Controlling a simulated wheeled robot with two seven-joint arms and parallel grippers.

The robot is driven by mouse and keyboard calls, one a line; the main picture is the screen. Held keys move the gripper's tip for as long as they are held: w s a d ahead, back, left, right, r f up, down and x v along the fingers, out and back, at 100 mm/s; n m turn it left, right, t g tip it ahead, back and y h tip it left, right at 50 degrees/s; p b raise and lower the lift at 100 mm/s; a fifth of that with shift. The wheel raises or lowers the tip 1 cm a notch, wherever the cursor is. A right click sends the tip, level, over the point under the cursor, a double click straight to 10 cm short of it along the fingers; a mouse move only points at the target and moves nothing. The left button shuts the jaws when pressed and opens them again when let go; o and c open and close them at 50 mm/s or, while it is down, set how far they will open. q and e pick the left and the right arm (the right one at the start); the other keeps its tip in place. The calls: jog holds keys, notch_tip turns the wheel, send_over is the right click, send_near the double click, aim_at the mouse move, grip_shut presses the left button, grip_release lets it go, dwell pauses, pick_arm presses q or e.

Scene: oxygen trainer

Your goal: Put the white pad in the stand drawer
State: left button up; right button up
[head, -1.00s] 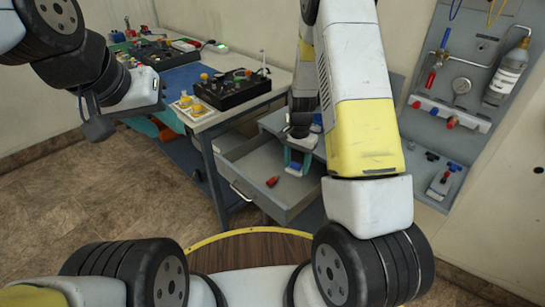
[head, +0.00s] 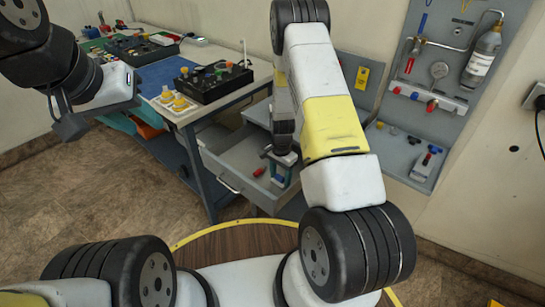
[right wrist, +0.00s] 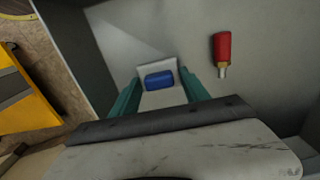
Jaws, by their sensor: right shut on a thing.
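The stand drawer (head: 232,178) is pulled open, and its grey floor also fills much of the right wrist view. My right gripper (right wrist: 160,92) has teal fingers shut on the white pad (right wrist: 150,66), which has a blue block on it. In the head view my right gripper (head: 281,172) holds the pad over the right part of the drawer. I cannot tell whether the pad touches the drawer floor. My left gripper (head: 68,124) hangs at the left, away from the drawer; its fingers are not clear.
A red piece with a metal tip (right wrist: 221,50) lies in the drawer beside the pad. A bench with a black box (head: 213,82) and yellow-topped pieces (head: 178,101) stands left of the drawer.

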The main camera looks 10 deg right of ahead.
jog(key=shift+f, duration=0.1)
jog(key=o, duration=1.3)
